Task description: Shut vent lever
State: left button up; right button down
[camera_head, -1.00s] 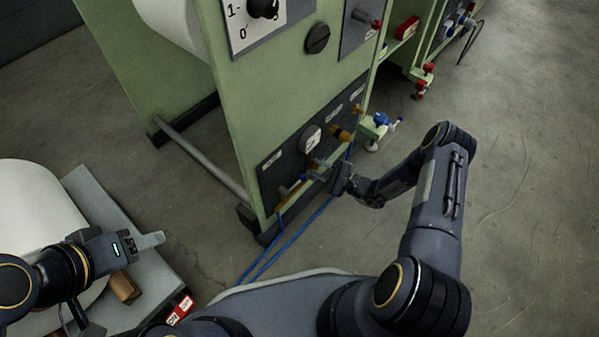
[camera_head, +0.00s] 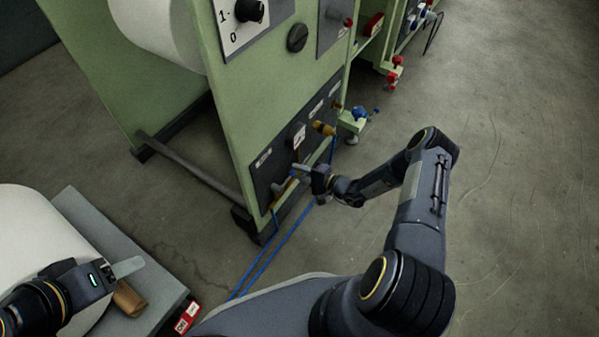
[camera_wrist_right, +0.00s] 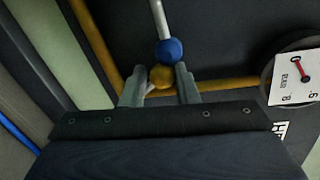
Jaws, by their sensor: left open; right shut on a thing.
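The vent lever is a thin metal rod with a blue ball knob (camera_wrist_right: 169,50), on the dark lower panel (camera_head: 262,172) of the green machine. A brass ball (camera_wrist_right: 161,77) sits just below the knob in the right wrist view, between my fingers. My right gripper (camera_head: 303,171) is at this panel, shut on the lever's end; it also shows in the right wrist view (camera_wrist_right: 160,88). The exact contact is hard to make out. My left gripper (camera_head: 127,267) is open and empty, above the grey pallet at lower left.
A round gauge (camera_wrist_right: 295,77) is beside the lever, and a brass pipe (camera_wrist_right: 225,85) runs behind it. Blue hoses (camera_head: 265,262) trail on the floor. A white roll (camera_head: 35,235) lies on the grey pallet (camera_head: 90,215). The floor at right is clear.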

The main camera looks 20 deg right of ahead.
jog(key=shift+w+d+f, duration=0.1)
jog(key=shift+d, duration=0.25)
jog(key=c, duration=1.3)
grip_release()
jog(key=shift+o, duration=0.8)
jog(key=shift+a, duration=0.15)
jog(key=p+v, duration=0.2)
jog(key=v, duration=0.6)
jog(key=shift+a, duration=0.1)
jog(key=shift+c, duration=0.5)
